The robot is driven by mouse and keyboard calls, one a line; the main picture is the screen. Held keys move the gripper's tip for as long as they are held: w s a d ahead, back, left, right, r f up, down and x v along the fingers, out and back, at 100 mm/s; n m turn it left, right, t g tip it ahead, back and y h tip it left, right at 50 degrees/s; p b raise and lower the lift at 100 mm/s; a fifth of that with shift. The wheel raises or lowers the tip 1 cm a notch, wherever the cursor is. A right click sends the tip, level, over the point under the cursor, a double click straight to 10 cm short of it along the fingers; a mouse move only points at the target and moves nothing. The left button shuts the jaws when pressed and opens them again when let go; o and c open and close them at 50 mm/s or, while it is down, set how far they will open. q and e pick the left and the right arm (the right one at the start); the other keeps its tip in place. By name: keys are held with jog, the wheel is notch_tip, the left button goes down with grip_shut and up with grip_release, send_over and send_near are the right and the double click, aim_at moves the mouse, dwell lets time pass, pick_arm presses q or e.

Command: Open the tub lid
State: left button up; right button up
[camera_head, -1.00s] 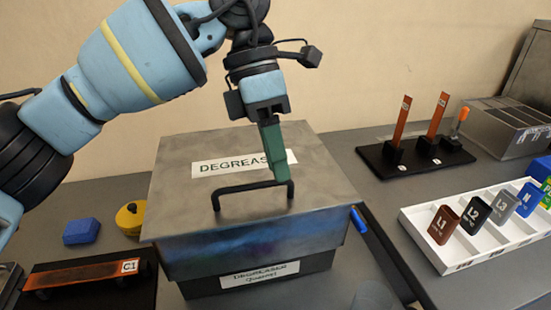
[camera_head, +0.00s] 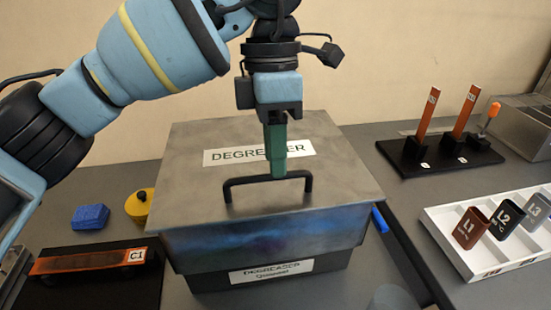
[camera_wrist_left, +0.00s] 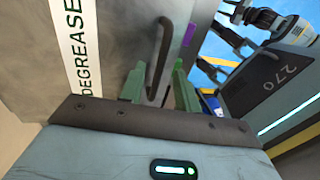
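The tub (camera_head: 215,285) stands on the table with its grey metal lid (camera_head: 195,190) shut flat on top. The lid bears a white DEGREASER label and a black bar handle (camera_head: 240,181), which also shows in the left wrist view (camera_wrist_left: 162,45). My left gripper (camera_head: 278,172) points down at the handle's bar from above. In the left wrist view its two green fingers (camera_wrist_left: 156,88) are apart, with the handle between them in the picture. Whether a finger touches the bar I cannot tell. My right gripper is not seen.
A blue block (camera_head: 90,217) and a yellow round item (camera_head: 140,206) lie left of the tub, behind a copper bar labelled C1 (camera_head: 90,260). On the right are a black stand with upright orange bars (camera_head: 440,155) and a white tray (camera_head: 447,237) of labelled blocks.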

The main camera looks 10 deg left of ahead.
pick_arm(q)
jog(key=shift+s+f, duration=0.15)
jog(key=shift+f, duration=0.55)
jog(key=shift+c, duration=0.3)
grip_shut()
